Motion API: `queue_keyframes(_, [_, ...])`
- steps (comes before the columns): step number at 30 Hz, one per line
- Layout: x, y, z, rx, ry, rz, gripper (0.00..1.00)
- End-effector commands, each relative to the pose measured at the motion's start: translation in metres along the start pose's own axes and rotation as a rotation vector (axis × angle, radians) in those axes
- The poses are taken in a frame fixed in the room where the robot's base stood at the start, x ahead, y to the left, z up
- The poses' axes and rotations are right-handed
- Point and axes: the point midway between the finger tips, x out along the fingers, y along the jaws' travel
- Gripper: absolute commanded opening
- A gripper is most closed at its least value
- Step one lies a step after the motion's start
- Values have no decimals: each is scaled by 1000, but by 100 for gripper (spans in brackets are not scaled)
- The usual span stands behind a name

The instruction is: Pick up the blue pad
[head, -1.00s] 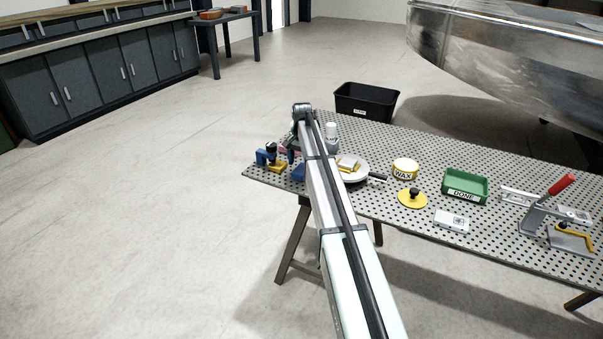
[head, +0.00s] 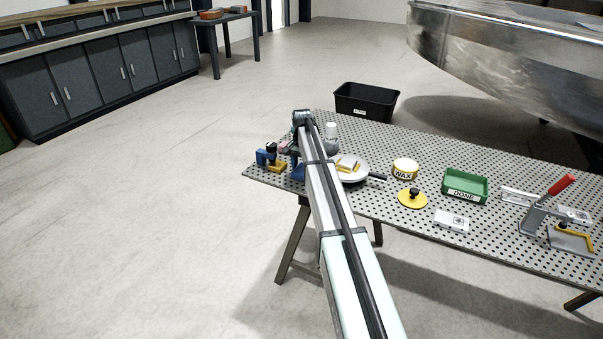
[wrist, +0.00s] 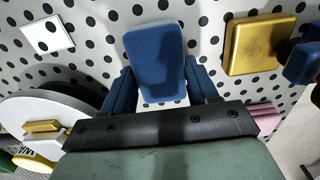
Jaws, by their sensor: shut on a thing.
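The blue pad (wrist: 155,58) is a rounded block in the middle of the wrist view. My gripper (wrist: 158,80) has one dark blue finger on each side of the pad's near part and is shut on it. A small white patch shows below the pad's near edge, between the fingers. Whether the pad touches the table or is just above it, I cannot tell. In the head view my arm hides most of the gripper and the pad at the table's left end.
A gold-yellow block (wrist: 258,42) and a blue tool lie right of the pad. A pink item (wrist: 268,118) lies near the right finger. A round white dish (wrist: 30,112) stands on the left. The perforated table (head: 380,205) also holds a green tray (head: 465,185) and a wax tin (head: 405,168).

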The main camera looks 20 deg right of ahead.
Motion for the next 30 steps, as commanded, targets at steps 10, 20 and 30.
queue_keyframes(10, [-3,0,0,0,1,0,30])
queue_keyframes(20, [-52,0,-1,0,2,-1,30])
queue_keyframes(30, [-95,0,0,0,0,0,30])
